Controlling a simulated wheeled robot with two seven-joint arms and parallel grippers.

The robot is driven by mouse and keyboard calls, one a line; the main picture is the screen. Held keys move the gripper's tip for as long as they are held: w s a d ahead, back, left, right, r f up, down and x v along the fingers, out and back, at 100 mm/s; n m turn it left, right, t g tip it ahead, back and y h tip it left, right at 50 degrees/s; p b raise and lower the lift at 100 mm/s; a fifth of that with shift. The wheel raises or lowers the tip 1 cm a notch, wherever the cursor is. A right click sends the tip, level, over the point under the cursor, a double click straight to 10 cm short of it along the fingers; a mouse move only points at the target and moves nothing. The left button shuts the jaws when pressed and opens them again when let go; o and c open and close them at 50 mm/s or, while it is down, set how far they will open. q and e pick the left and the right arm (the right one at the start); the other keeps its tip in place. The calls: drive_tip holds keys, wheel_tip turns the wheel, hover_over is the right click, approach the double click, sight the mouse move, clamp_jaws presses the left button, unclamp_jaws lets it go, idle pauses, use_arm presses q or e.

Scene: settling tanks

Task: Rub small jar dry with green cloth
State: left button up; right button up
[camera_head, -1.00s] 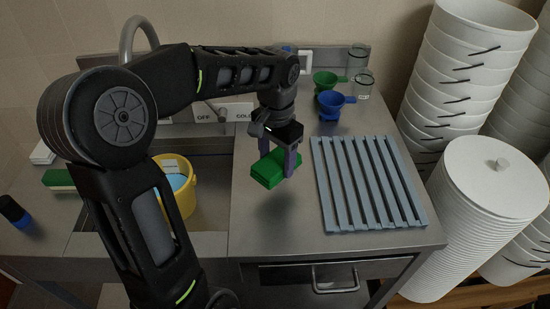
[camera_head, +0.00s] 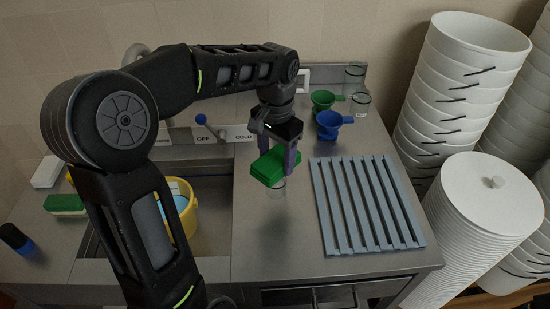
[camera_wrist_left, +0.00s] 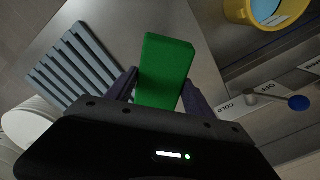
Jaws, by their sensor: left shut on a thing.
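The green cloth (camera_head: 268,167) is a folded, thick pad. My left gripper (camera_head: 279,158) is shut on it and holds it over the steel counter, left of the slatted rack. In the left wrist view the cloth (camera_wrist_left: 165,72) sits between the two purple fingers of the gripper (camera_wrist_left: 160,88). A small clear glass jar (camera_head: 278,187) shows faintly just below the cloth's front edge. It is mostly hidden, and I cannot tell whether the cloth touches it. My right gripper is not in view.
A grey slatted rack (camera_head: 366,205) lies on the counter (camera_head: 285,245). Green (camera_head: 322,99) and blue (camera_head: 330,122) funnels and glass jars (camera_head: 361,101) stand behind it. A yellow bucket (camera_head: 190,215) stands in the sink at left. White bucket stacks (camera_head: 465,85) stand right.

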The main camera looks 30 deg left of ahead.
use_arm(q)
drive_tip(key=shift+r+p, duration=0.4)
drive_tip(key=shift+r, duration=0.8)
